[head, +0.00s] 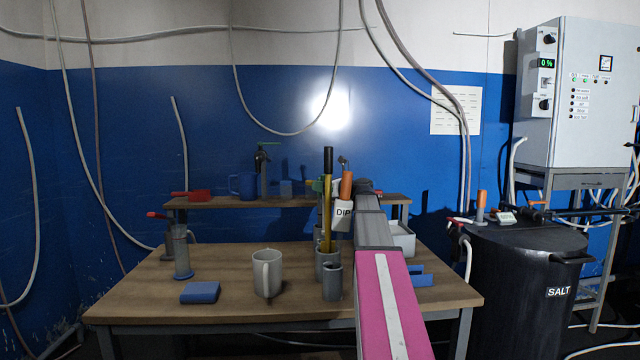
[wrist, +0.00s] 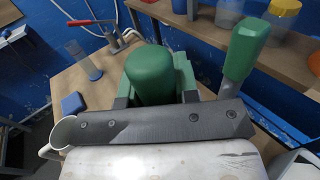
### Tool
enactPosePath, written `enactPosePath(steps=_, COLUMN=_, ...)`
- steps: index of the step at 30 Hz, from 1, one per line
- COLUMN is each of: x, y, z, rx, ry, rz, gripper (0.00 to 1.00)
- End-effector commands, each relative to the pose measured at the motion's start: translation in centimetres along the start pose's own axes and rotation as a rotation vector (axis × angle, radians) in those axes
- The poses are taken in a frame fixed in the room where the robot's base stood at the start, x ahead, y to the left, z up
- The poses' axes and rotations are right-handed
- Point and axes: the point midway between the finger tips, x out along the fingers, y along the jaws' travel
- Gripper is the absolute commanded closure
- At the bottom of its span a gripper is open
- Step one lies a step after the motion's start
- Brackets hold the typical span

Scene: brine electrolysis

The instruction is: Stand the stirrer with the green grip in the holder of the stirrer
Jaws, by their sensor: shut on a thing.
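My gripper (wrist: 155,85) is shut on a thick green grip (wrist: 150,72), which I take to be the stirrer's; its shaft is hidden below. In the head view my arm mostly hides the gripper, and only a little green (head: 318,186) shows beside the yellow rod. A grey cup (head: 332,284) stands at the table's front, and a taller grey pot (head: 327,262) behind it holds a yellow rod with a black top (head: 328,165). Which one is the stirrer's holder I cannot tell. A second, tapered green handle (wrist: 245,50) stands to the right in the wrist view.
A light mug (head: 267,275), a blue block (head: 200,292) and a clear cylinder (head: 182,255) stand on the left of the table. A shelf (head: 215,203) runs along the back. A DIP label (head: 343,212) and an orange handle (head: 346,184) are close beside my arm.

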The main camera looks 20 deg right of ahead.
Motion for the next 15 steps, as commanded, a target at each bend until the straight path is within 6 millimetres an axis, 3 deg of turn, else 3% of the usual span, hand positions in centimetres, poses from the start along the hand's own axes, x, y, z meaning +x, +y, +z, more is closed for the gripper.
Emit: enactPosePath(steps=15, x=0.0, y=0.0, z=-2.7, rx=0.0, ry=0.0, rz=0.0, gripper=1.0)
